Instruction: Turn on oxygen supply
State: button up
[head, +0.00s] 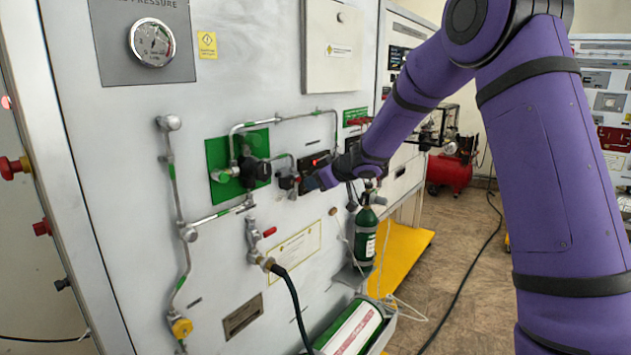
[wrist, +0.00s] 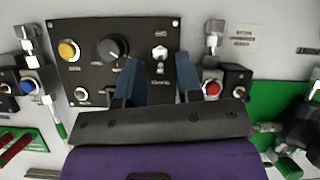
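The trainer's grey wall panel (head: 85,60) carries a green plate (head: 219,190) with a black valve body (head: 255,171) and silver pipes. My gripper (head: 312,180) is close to a small black control panel (head: 312,160), partly hidden by it. In the wrist view the black control panel (wrist: 90,28) shows a yellow button (wrist: 68,50), a dark round knob (wrist: 112,47) and a silver toggle switch (wrist: 160,53). My gripper (wrist: 159,62) is open, with its two blue fingers apart on either side below the toggle. Nothing shows held. I cannot tell whether the fingers touch the panel.
A red button (wrist: 212,88) sits right of the fingers and a blue button (wrist: 27,86) at the left. A red-handled valve (head: 268,232) with a black hose is below the green plate. A green cylinder (head: 366,235) stands beneath my arm. A pressure gauge (head: 152,43) is upper left.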

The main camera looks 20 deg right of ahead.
jog(key=v, duration=1)
jog(key=shift+s+d+r, duration=0.2)
jog(key=shift+s+d, duration=0.05)
jog(key=shift+r, duration=0.1)
jog(key=s+d+r+m+t+h, duration=0.1)
jog(key=s+d+r+m+h, duration=0.3)
jog(key=s, duration=0.4)
jog(key=s+d+r+m+t+h, duration=0.1)
jog(key=s+d+r+m+h, duration=0.15)
jog(key=s+r+h, duration=0.35)
jog(key=s+a+f+m+g+y, duration=0.1)
jog(key=s+f+g, duration=0.1)
jog(key=s, duration=0.7)
jog(key=s+a+f+m+g+y, duration=0.1)
jog(key=s+a+g, duration=0.1)
jog(key=s, duration=0.7)
jog(key=s+a+f+m+g+y, duration=0.1)
jog(key=s+a+f+g, duration=0.1)
jog(key=s, duration=0.6)
jog(key=shift+s+a+f+g, duration=0.15)
jog(key=shift+s+f+g, duration=0.15)
jog(key=shift+s+g, duration=0.1)
